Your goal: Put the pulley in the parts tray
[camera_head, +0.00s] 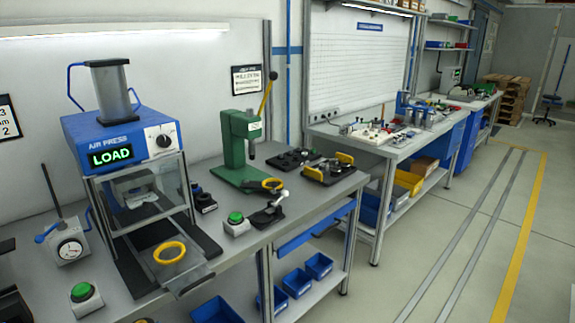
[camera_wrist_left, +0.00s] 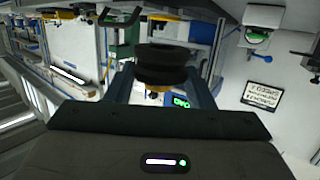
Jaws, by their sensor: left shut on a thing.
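My left gripper (camera_wrist_left: 162,80) shows only in the left wrist view. Its two fingers are shut on a black, grooved, round piece, which looks like the pulley (camera_wrist_left: 161,60). The pulley is held clear of the bench, with a yellowish thing partly hidden behind it. Neither gripper shows in the head view, and my right gripper is in no view. I cannot tell for sure which thing is the parts tray. A flat black tray-like plate with dark round parts (camera_head: 282,161) lies on the near bench, beside a black plate with yellow pieces (camera_head: 330,172).
The air press (camera_head: 122,137) reads LOAD; a yellow ring (camera_head: 169,252) lies on its slide. A green arbor press (camera_head: 238,150) stands behind a green button box (camera_head: 236,224). Blue bins (camera_head: 319,266) sit below the bench. The floor at right (camera_head: 400,265) is clear.

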